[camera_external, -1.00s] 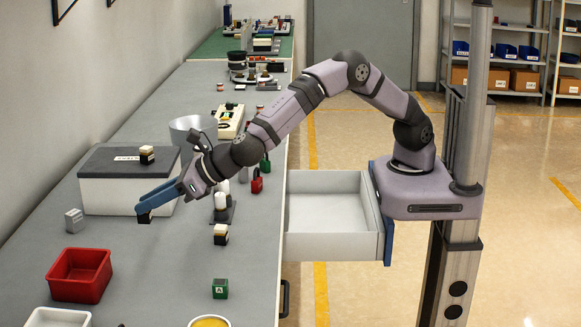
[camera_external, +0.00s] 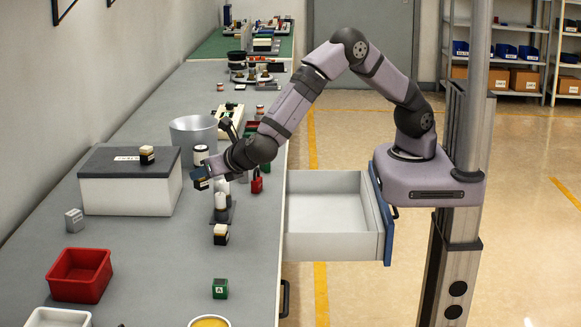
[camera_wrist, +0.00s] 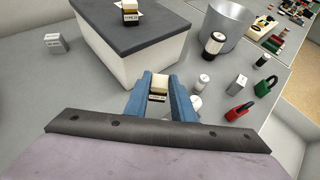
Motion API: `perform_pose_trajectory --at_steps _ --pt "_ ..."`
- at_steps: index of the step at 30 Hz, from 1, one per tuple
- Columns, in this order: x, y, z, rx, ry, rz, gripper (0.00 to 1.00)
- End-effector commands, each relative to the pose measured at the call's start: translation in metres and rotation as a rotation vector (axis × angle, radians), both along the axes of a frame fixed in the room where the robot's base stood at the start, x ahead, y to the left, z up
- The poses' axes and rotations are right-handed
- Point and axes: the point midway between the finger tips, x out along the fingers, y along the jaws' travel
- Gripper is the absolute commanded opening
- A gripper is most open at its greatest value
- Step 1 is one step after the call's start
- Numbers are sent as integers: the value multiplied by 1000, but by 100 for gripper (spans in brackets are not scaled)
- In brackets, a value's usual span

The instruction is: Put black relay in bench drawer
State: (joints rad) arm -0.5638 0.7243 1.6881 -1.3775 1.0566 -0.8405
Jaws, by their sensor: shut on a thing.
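My gripper (camera_external: 199,178) is shut on a small relay (camera_external: 201,184) with a cream top and a dark, labelled body. In the wrist view the relay (camera_wrist: 158,86) sits between the two blue fingers, its lower part partly hidden. It is held above the bench, beside the right end of the grey-lidded box. The bench drawer (camera_external: 330,181) stands pulled out on the right side of the bench, and its visible floor is empty. Similar cream-and-black relays stand on the box lid (camera_external: 147,155) and on the bench (camera_external: 221,235).
White cylinders (camera_external: 221,200) and a red padlock (camera_external: 257,183) stand between my gripper and the drawer. A red bin (camera_external: 80,275) and a green block (camera_external: 220,288) are nearer.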

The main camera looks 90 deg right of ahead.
Motion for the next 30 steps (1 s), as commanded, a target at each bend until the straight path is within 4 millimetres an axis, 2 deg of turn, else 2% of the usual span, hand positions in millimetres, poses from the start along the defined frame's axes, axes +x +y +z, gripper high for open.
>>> perform_pose_trajectory --at_steps 1,4,13,20,24,30 --pt "-13 -19 6 -1 1 -68 0" --pt "-39 -50 11 0 0 -191 0" --pt "-114 -113 11 -1 1 -435 0" --pt "-172 -120 -43 -6 7 -508 0" --pt "-217 -130 -70 -8 7 -569 0" --pt "-285 -151 -96 -6 6 -674 0"
